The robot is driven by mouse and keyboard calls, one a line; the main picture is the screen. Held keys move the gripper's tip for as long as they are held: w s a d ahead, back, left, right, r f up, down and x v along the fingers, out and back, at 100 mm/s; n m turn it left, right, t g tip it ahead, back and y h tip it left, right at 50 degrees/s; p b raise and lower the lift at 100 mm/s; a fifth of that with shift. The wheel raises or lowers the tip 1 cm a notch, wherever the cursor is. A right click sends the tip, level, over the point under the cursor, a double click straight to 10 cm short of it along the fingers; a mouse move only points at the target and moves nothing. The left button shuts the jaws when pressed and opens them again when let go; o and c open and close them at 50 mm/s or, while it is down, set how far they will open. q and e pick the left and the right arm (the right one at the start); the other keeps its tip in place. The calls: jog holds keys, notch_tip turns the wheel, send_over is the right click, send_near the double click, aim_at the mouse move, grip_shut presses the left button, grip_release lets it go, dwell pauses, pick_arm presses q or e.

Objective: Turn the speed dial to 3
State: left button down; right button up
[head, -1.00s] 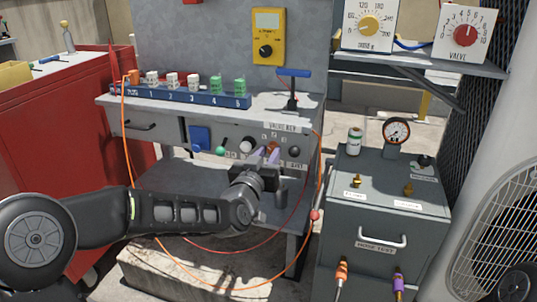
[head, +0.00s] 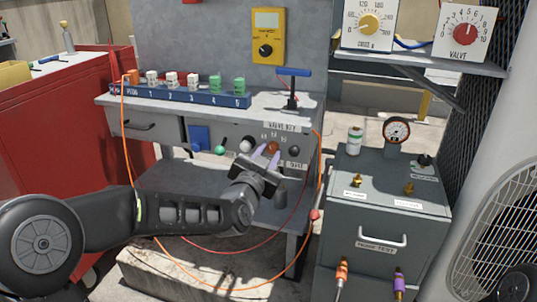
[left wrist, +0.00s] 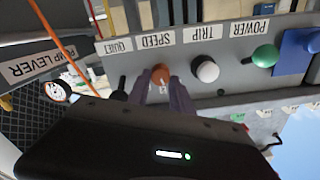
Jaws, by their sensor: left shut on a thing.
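The speed dial (head: 272,147) is an orange-brown knob on the grey bench's front panel, with small marks above it too small to read. In the left wrist view the dial (left wrist: 160,74) sits under the SPEED label, which appears upside down. My left gripper (head: 267,154) has its two purple fingers on either side of the dial and is shut on it. The fingers (left wrist: 159,84) also show in the left wrist view, partly covering the dial. The dial's pointer setting cannot be read. My right gripper is not in view.
Close beside the dial are a white TRIP knob (head: 247,145) and a black QUIET knob (head: 294,151). A green POWER knob (head: 220,150) is further left. An orange cable (head: 128,165) loops below the bench. A grey pump box (head: 385,190) stands to the right.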

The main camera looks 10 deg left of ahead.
pick_arm(q)
jog(key=m+p, duration=0.1)
jog(key=m, duration=0.4)
jog(key=shift+m, duration=0.3)
jog(key=m+p, duration=0.1)
jog(key=m, duration=0.3)
jog(key=shift+d+f, duration=0.1)
jog(key=shift+f+m+p, duration=0.1)
jog(key=shift+m+p, duration=0.3)
jog(key=shift+m, duration=1.1)
jog(key=c, duration=1.1)
grip_release()
jog(key=shift+c, duration=0.2)
jog(key=shift+s, duration=0.1)
